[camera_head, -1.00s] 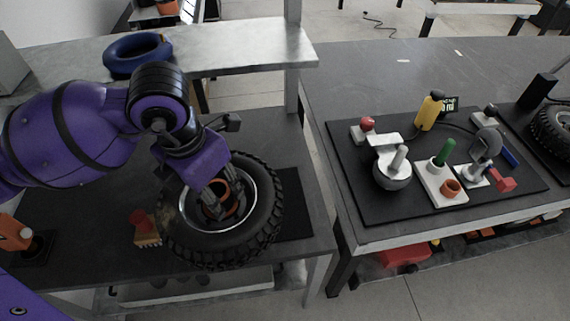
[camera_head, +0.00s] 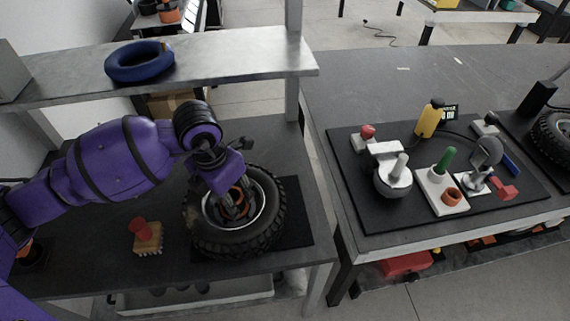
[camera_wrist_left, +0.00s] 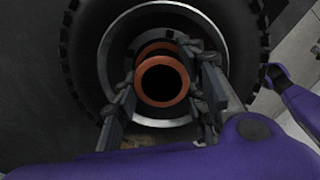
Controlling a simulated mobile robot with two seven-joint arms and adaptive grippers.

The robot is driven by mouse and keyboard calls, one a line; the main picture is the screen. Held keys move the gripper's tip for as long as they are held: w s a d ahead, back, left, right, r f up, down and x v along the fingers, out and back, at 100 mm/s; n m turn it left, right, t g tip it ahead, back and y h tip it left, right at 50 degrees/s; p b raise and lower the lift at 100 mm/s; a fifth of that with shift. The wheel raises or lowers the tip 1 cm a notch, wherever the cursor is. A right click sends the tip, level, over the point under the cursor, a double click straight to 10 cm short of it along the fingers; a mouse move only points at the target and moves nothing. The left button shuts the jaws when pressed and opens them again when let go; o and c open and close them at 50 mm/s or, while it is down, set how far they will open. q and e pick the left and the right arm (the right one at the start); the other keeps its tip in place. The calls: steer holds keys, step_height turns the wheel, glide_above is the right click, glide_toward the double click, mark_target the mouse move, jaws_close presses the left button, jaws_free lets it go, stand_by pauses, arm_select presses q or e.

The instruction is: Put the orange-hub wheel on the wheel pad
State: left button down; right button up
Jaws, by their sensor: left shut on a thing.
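The orange-hub wheel (camera_head: 265,233) has a black knobbly tyre, a silver rim and an orange hub (camera_wrist_left: 163,82). It lies roughly flat over the left part of the wheel pad (camera_head: 298,212), a dark mat on the left table. I cannot tell whether it touches the pad. The pad shows mainly to the right of the tyre. My left gripper (camera_head: 236,208) reaches down into the rim and is shut on the hub. In the left wrist view its fingers (camera_wrist_left: 163,90) stand on both sides of the hub.
A brush with a red knob (camera_head: 147,237) stands left of the wheel. A metal shelf (camera_head: 230,55) bearing a blue ring (camera_head: 140,62) runs behind. The right table holds a black board (camera_head: 365,205) with several parts, and another wheel (camera_head: 552,132).

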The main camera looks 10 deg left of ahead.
arm_select(q)
steer(key=shift+w, duration=0.1)
steer(key=c, duration=1.1)
jaws_free()
steer(key=shift+f, duration=0.15)
steer(key=r, duration=0.4)
steer(key=s+r, duration=0.1)
steer(key=r, duration=0.7)
steer(key=shift+s+a, duration=0.3)
steer(key=shift+a, duration=0.05)
